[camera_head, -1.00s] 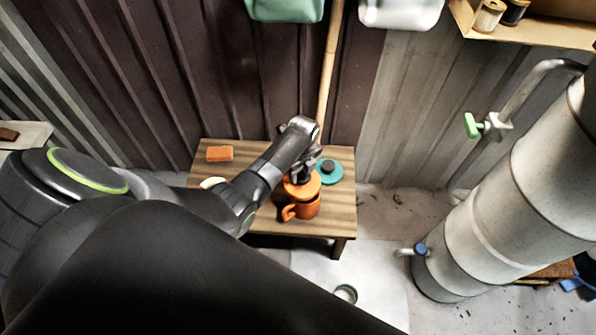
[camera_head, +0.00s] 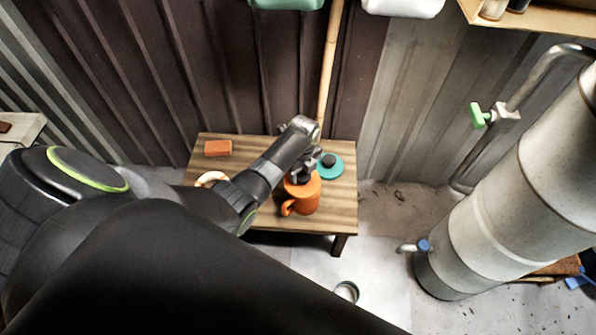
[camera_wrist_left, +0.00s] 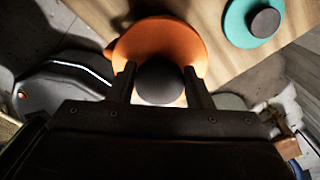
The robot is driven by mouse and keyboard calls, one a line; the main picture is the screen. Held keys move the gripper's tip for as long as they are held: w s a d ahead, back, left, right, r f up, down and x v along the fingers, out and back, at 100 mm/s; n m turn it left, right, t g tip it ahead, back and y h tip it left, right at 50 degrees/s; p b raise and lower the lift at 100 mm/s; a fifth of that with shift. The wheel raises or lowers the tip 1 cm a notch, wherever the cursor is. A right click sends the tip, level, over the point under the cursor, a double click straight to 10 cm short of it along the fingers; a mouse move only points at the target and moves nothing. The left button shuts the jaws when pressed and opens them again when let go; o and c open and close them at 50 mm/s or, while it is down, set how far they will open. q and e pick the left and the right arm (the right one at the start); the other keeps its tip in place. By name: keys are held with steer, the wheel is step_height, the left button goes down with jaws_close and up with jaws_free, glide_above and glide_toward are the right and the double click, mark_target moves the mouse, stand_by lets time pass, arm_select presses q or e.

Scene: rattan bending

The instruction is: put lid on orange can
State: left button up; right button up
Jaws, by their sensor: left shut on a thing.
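The orange can (camera_head: 304,204), a mug shape with a handle on its left, stands upright on the wooden table. My left gripper (camera_head: 301,172) is over it and shut on the dark knob of an orange lid (camera_head: 314,187). In the left wrist view the orange lid (camera_wrist_left: 165,38) shows as a disc, its knob (camera_wrist_left: 158,82) between the two fingers of my left gripper (camera_wrist_left: 160,88). The lid is directly above the can's top; whether it touches the rim cannot be told. My right gripper is not in view.
A teal lid (camera_head: 332,172) with a dark knob lies just behind and right of the can. An orange block (camera_head: 217,148) lies at the table's back left. A pale ring-shaped thing (camera_head: 211,179) is partly behind my arm. The table's right front (camera_head: 340,215) is clear.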

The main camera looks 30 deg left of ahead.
arm_select(q)
steer(key=shift+w+d+f, duration=0.2)
steer(key=shift+d, duration=0.3)
stand_by(0.4)
stand_by(0.7)
steer(key=shift+f, duration=0.2)
stand_by(0.7)
steer(key=shift+f+b, duration=0.3)
steer(key=shift+f, duration=0.2)
stand_by(0.3)
steer(key=o, duration=1.1)
steer(key=shift+o, duration=0.6)
steer(key=o, duration=0.5)
